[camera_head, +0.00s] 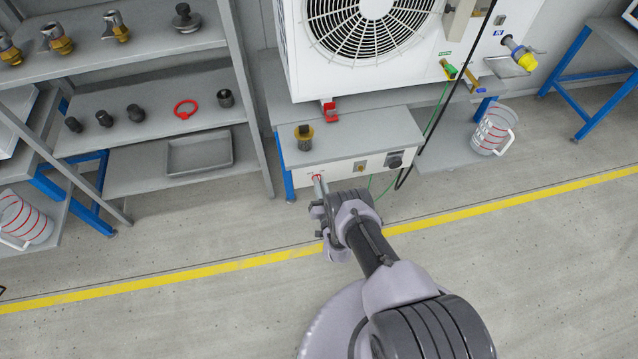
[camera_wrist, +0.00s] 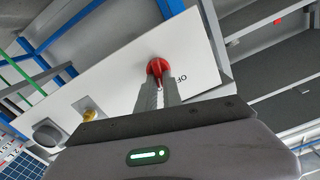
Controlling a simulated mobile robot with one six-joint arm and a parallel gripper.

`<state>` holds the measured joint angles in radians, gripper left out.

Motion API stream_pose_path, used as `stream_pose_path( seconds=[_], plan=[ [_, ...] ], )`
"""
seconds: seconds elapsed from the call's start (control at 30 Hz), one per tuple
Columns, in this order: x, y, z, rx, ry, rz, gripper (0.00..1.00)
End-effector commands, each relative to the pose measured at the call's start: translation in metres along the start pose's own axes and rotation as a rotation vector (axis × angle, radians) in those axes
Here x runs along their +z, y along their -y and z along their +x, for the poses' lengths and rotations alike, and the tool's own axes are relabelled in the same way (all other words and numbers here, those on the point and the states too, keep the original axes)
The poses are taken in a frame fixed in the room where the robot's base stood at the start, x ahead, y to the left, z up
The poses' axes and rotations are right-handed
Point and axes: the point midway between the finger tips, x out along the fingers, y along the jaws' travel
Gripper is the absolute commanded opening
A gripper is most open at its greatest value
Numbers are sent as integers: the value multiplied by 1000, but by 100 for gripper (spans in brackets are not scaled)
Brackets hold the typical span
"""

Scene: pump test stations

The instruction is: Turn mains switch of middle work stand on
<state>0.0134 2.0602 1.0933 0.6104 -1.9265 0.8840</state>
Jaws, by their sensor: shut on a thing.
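The middle work stand (camera_head: 262,90) carries a white control panel (camera_head: 340,176) along its front, below the grey top. The red mains switch (camera_head: 317,178) sits at the left end of the panel. In the wrist view the red switch (camera_wrist: 157,66) is between the tips of my gripper (camera_wrist: 158,82), which is shut on it. Letters beside the knob are partly visible; part of the knob is hidden by the fingers. My gripper also shows in the head view (camera_head: 319,184), reaching the panel from the front.
A brass-coloured knob (camera_head: 360,167) and a black socket (camera_head: 394,159) are on the same panel. A brass and black fitting (camera_head: 304,137) and a red part (camera_head: 330,112) are on the stand below the fan unit (camera_head: 290,50). A shelf (camera_head: 150,105) stands left. The floor in front is clear.

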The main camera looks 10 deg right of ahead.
Motion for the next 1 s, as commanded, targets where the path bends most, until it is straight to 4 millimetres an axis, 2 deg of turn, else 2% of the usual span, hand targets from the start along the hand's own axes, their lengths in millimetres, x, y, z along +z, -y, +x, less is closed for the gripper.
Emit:
stream_pose_path(
  seconds=[0.4,1.0],
  plan=[
    [-1,-2,2,-2,-4,225,0],
    [-2,-2,2,-3,-5,280,0]
  ],
)
